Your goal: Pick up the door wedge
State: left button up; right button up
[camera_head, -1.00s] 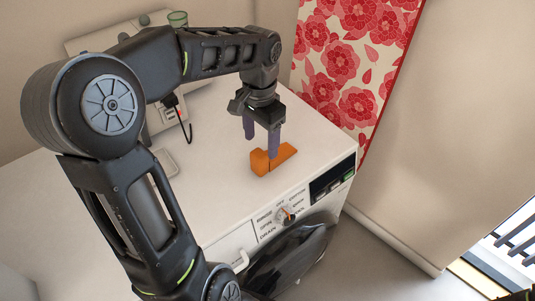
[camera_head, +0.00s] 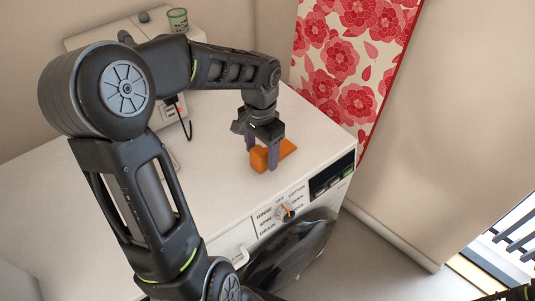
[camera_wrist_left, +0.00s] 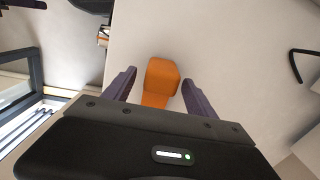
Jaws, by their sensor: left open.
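The orange door wedge (camera_head: 287,149) lies on the white top of the washing machine (camera_head: 215,195), near its front right corner. My left gripper (camera_head: 262,158) is open and pointing down over the wedge, and its fingers partly cover it in the head view. In the left wrist view the wedge (camera_wrist_left: 162,78) lies between the two spread purple fingers (camera_wrist_left: 158,92), with a gap on each side. Part of the wedge is hidden behind the gripper body. My right gripper is not clearly visible.
A white appliance with a dark cord (camera_head: 187,128) stands at the back left, with a green cup (camera_head: 177,19) on it. A red floral panel (camera_head: 350,60) stands behind the machine's right side. The machine top around the wedge is clear.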

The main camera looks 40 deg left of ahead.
pick_arm(q)
notch_tip(320, 180, down, 2)
jog(key=shift+f, duration=0.15)
jog(key=shift+c, duration=0.4)
grip_shut()
dwell(0.7)
